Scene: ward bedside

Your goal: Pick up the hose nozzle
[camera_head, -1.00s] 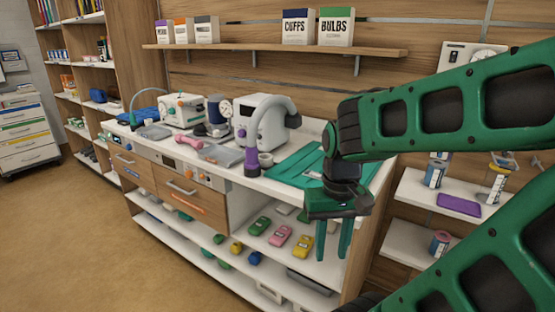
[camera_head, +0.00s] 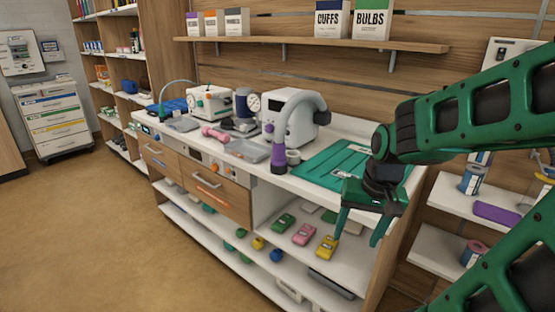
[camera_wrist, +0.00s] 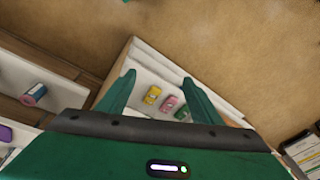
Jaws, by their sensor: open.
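A green mat (camera_head: 320,166) lies on the counter right of the nozzle, and a grey tray (camera_head: 246,150) lies left. Toy-like cars, including a yellow one (camera_head: 327,247), stand on the shelf below. A wall shelf (camera_head: 310,43) runs above. Floor at left is clear.

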